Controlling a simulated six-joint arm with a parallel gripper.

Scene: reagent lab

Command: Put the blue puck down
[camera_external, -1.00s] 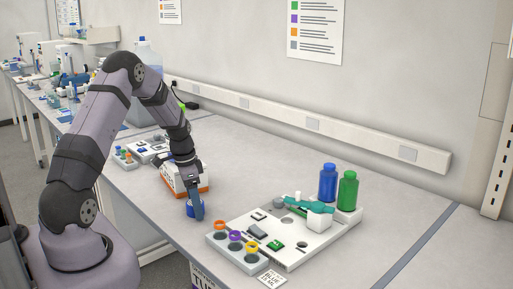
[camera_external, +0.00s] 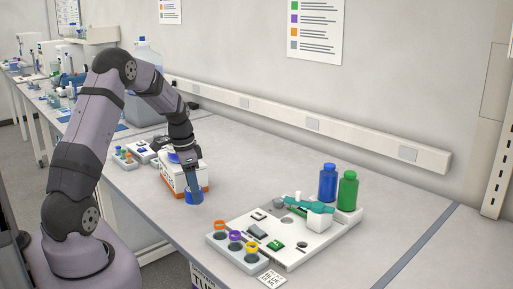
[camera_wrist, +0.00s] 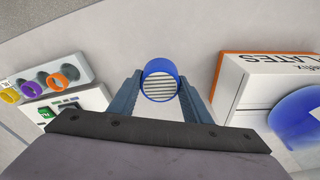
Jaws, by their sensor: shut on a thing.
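The blue puck (camera_wrist: 160,80), with a blue rim and a grey striped face, sits between the two fingers of my gripper (camera_wrist: 160,95) in the wrist view. My gripper is shut on it. In the external view my gripper (camera_external: 194,187) points down with the blue puck (camera_external: 193,198) at its tips, in front of the orange and white box. I cannot tell whether the puck touches the bench.
The orange and white box (camera_external: 180,180) stands close behind my gripper; a blue round thing (camera_wrist: 305,115) shows by it. A white tray (camera_external: 312,248) holds coloured rings and parts at the right, with blue (camera_external: 328,183) and green (camera_external: 347,190) bottles behind. Bench between box and tray is clear.

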